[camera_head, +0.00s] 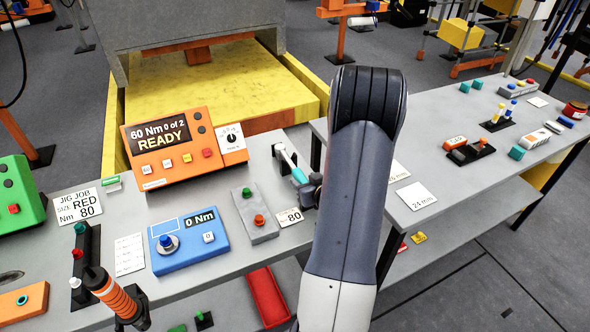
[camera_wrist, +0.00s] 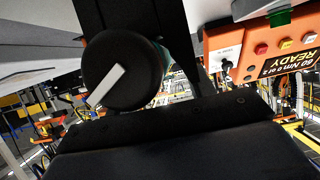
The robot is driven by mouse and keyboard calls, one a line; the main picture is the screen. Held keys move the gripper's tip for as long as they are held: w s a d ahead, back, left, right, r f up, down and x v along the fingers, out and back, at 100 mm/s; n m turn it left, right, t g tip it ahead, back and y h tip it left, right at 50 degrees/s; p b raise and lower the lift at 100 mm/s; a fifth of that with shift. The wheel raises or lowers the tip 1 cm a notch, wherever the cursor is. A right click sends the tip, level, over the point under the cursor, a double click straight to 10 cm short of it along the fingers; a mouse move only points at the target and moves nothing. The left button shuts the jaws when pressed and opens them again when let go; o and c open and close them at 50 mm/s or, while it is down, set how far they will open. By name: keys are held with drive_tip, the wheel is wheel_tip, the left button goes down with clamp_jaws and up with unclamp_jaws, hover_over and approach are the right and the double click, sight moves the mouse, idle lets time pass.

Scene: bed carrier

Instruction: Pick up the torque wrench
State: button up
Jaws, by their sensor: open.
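The torque wrench (camera_head: 299,175) has a pale shaft and a teal grip. It is on the grey bench beside the orange READY box, and its near end is hidden at my gripper. My gripper (camera_head: 313,190) is a dark shape at the grip, mostly hidden behind my arm. In the wrist view a dark round end with a white bar, apparently the wrench's end (camera_wrist: 121,75), is close to the camera, with a teal edge behind it. Dark gripper parts surround it. The gripper is open; whether it touches the wrench I cannot tell.
The orange READY box (camera_head: 170,150) stands behind left. A grey button box (camera_head: 250,213) and a blue 0 Nm box (camera_head: 187,240) lie left of my gripper. An orange-handled tool (camera_head: 115,297) stands front left. A second bench (camera_head: 470,185) extends right.

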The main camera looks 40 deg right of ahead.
drive_tip(key=shift+w+f, duration=0.1)
drive_tip(key=shift+w, duration=0.1)
drive_tip(key=shift+c, duration=0.3)
clamp_jaws()
drive_tip(key=shift+d, duration=0.1)
